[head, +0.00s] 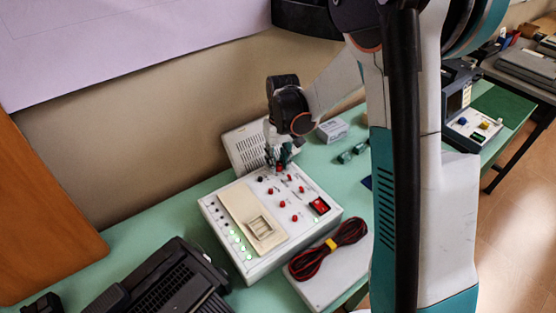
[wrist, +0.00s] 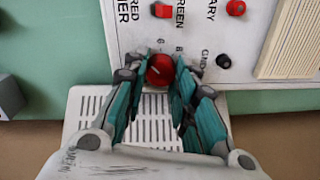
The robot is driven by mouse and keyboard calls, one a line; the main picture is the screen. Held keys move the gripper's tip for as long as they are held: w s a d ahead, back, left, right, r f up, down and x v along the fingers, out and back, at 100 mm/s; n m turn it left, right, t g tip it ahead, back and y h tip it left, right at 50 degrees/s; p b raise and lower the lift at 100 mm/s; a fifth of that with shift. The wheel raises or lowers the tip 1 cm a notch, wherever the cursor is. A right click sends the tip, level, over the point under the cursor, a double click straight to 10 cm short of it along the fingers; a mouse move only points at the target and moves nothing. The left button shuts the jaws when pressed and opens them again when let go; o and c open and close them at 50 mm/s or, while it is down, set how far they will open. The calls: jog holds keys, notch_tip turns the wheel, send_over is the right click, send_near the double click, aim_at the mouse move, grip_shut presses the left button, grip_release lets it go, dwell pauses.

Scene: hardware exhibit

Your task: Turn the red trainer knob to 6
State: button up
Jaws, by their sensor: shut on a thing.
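The trainer (head: 285,256) is a white panel box on the green bench, with several red knobs or posts on its top. My gripper (head: 279,161) reaches down to the far edge of its panel. In the wrist view my gripper (wrist: 159,78) has its two teal fingers on either side of a round red knob (wrist: 160,68), shut on it. A small pale mark shows on the knob; its exact pointing is hard to read. Printed digits 6 and 8 sit by the knob on the panel side. The fingers hide the rest of the scale.
A slotted light-coloured case (head: 238,148) is behind the trainer. A coiled red-black cable (head: 328,248) lies at front right; a dark device (head: 165,285) is at left.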

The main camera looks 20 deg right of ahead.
aim_at(281, 164)
jog(key=m, duration=0.4)
jog(key=shift+s+d+m, duration=0.1)
jog(key=shift+m, duration=2.1)
jog(key=o, duration=1.1)
jog(key=shift+r, duration=0.1)
jog(key=r, duration=1.1)
jog(key=shift+s+d+r, duration=0.15)
jog(key=shift+d+r, duration=0.1)
jog(key=shift+r, duration=0.15)
